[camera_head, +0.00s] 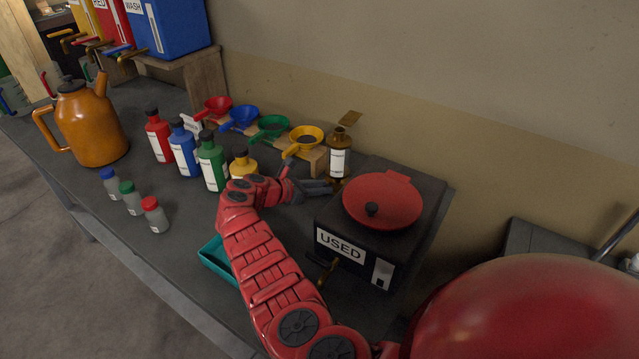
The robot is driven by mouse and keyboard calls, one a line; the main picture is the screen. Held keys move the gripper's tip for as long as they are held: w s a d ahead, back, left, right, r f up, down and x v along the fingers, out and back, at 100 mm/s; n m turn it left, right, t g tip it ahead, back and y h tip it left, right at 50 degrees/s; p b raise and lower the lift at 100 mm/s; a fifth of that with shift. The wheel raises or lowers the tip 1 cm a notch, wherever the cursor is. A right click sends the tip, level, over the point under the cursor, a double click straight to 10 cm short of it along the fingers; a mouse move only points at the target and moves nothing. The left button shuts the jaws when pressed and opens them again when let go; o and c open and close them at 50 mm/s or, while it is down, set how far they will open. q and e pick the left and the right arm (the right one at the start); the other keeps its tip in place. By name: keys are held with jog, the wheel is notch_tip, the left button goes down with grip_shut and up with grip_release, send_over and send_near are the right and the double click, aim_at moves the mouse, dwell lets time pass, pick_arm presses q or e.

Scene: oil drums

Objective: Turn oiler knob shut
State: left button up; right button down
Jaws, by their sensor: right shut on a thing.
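My right gripper (326,187) reaches in at the end of my red arm. Its dark fingers lie low beside an amber-brown oiler (339,157) with a white label, which stands upright on the bench near the wall. The fingers are shut at the oiler's foot, on what looks like its small knob. The fingers and the low angle hide the knob, so its turn position cannot be told. My left gripper is not in view.
A black USED box (335,262) with a red lid (382,200) stands close right of my gripper. Colored funnels (272,127) on a wooden rack and labelled bottles (183,150) stand to the left. An orange can (90,125) is farther left. A teal tray (214,262) is partly behind my arm.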

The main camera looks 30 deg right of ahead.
jog(key=r+m+t+y+p, duration=0.1)
jog(key=m+t+p, duration=0.1)
jog(key=p, duration=0.7)
jog(key=shift+s+r+y+p, duration=0.1)
jog(key=shift+r+y+p, duration=0.05)
jog(key=shift+y+p, duration=0.25)
jog(key=shift+m+t+p, duration=0.35)
jog(key=shift+m+t, duration=0.15)
jog(key=shift+t, duration=0.1)
jog(key=shift+s+f+m+t+y+p, duration=0.1)
jog(key=shift+f+m+t+y+p, duration=0.2)
jog(key=shift+m+p, duration=0.1)
jog(key=shift+s+m+t, duration=0.1)
jog(key=shift+m+t, duration=0.3)
jog(key=c, duration=0.7)
grip_release()
jog(key=shift+f, duration=0.15)
